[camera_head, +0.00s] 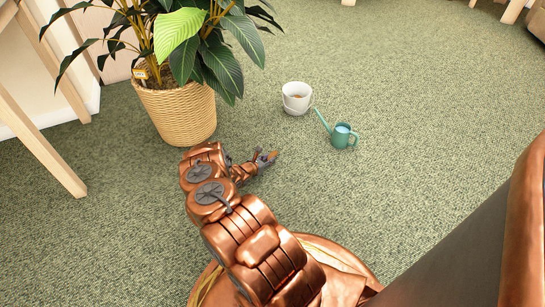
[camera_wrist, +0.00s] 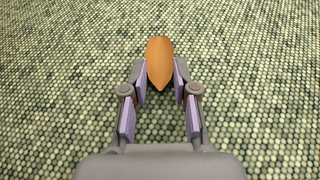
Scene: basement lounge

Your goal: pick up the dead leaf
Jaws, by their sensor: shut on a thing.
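The dead leaf (camera_wrist: 160,62) is orange-brown and pointed at its near end. In the wrist view it sits between the two fingertips of my gripper (camera_wrist: 160,84), which is shut on it. In the head view my gripper (camera_head: 266,158) is low over the carpet, to the right of the plant basket, and a small brown bit of the leaf (camera_head: 272,155) shows at its tips. I cannot tell whether the leaf still touches the carpet.
A leafy plant in a woven basket (camera_head: 178,110) stands left of my gripper. A white pot (camera_head: 297,97) and a teal watering can (camera_head: 342,137) stand beyond it to the right. Wooden legs (camera_head: 45,150) are at the left. Open green carpet (camera_head: 430,110) lies to the right.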

